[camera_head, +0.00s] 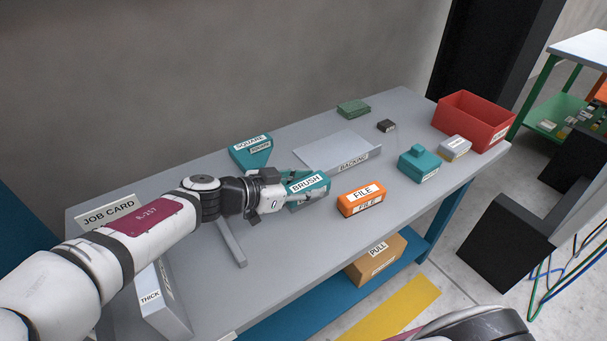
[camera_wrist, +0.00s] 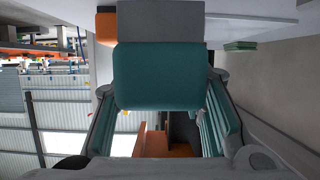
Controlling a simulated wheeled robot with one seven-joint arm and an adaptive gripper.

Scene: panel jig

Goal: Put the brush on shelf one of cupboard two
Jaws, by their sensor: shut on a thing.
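The brush (camera_head: 306,184) is a teal block with a white BRUSH label, at the middle of the grey table in the head view. My gripper (camera_head: 290,193) is shut on it, with the fingers on either side. In the wrist view the teal block of the brush (camera_wrist: 160,75) fills the space between the fingers of my gripper (camera_wrist: 160,110). I cannot tell whether the brush touches the tabletop or is just above it. No cupboard can be made out in these views.
An orange FILE box (camera_head: 362,199) lies just right of the brush. A teal SQUARE (camera_head: 251,152) and a grey BACKING panel (camera_head: 337,152) lie behind. A teal block (camera_head: 418,165) and a red bin (camera_head: 473,120) stand at the right. A PULL carton (camera_head: 376,259) is on the lower shelf.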

